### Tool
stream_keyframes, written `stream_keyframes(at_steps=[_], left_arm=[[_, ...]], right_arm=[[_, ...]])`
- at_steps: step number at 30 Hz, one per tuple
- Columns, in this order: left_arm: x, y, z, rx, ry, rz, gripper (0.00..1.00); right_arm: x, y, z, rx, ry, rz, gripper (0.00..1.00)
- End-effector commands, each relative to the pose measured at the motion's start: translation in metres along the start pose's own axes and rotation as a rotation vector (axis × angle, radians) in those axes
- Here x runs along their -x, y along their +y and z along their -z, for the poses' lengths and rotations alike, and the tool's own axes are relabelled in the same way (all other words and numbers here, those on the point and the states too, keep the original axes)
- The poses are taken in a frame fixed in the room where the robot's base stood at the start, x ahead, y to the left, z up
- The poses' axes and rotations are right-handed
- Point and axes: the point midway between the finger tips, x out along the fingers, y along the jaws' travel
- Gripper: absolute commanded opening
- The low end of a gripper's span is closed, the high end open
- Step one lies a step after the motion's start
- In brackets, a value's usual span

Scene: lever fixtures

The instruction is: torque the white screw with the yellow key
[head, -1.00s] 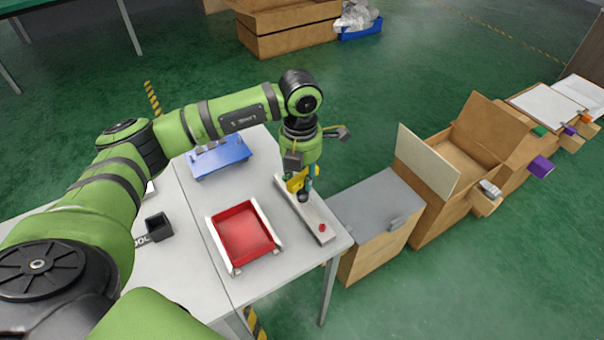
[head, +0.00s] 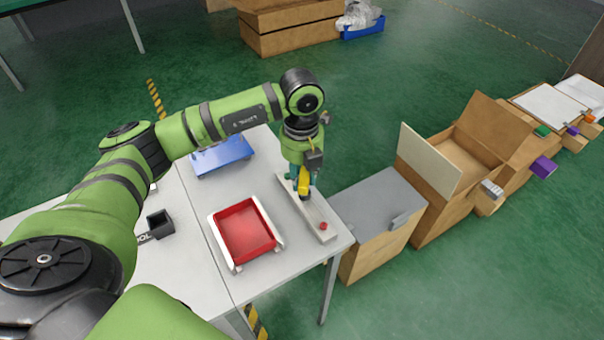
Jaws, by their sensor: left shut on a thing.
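My left gripper (head: 302,177) points down over the far half of a pale board (head: 317,216) on the table's right side. It is shut on the yellow key (head: 304,186), which stands low over the board with its wide yellow side partly turned toward the camera. A dark round part shows just under the key, at the board. I cannot make out the white screw; the gripper and key cover that spot. A red screw (head: 323,226) sits at the near end of the board. My right gripper is not in view.
On the table (head: 200,270) stand a red tray (head: 273,243) left of the board, a blue tray (head: 222,156) behind it, and a black holder (head: 160,225) at left. A grey-topped cabinet (head: 375,205) and open cardboard boxes (head: 455,150) stand to the right.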

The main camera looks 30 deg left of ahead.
Motion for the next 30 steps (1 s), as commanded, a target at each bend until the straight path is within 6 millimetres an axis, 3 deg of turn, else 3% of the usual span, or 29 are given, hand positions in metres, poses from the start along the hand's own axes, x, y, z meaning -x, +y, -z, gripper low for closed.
stream_keyframes(at_steps=[30], left_arm=[[-0.0042,0.0002,0.0000,-0.001,0.000,0.000,0.00]], right_arm=[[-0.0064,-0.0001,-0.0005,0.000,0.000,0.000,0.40]])
